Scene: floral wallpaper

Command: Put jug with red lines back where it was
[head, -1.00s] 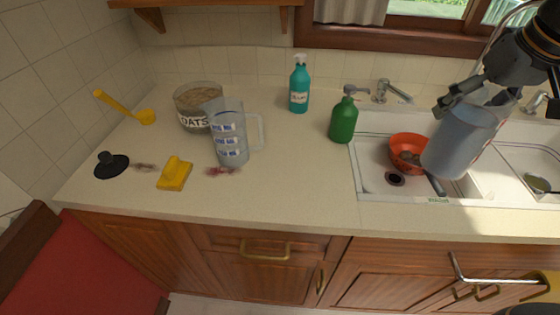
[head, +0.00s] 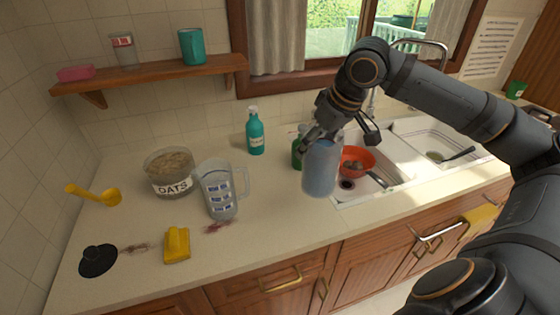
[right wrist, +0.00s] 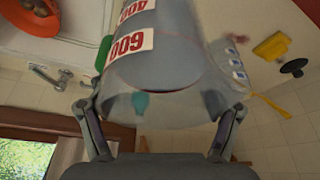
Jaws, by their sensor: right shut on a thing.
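My right gripper (head: 338,132) is shut on a clear jug (head: 321,168). The right wrist view shows red markings on this jug (right wrist: 135,38), so it is the one with red lines. It hangs nearly upright in front of the green soap bottle, by the sink's left edge, and partly hides that bottle. A second jug with blue labels (head: 216,190) stands on the counter to the left, its handle facing right. My left gripper is not in view.
An oats bowl (head: 170,175), teal bottle (head: 255,135), yellow sponge (head: 177,245), black lid (head: 97,260) and yellow ladle (head: 100,195) are on the counter. The sink holds an orange colander (head: 356,158). A wall shelf (head: 150,76) bears a few items. Counter right of the blue-lined jug is free.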

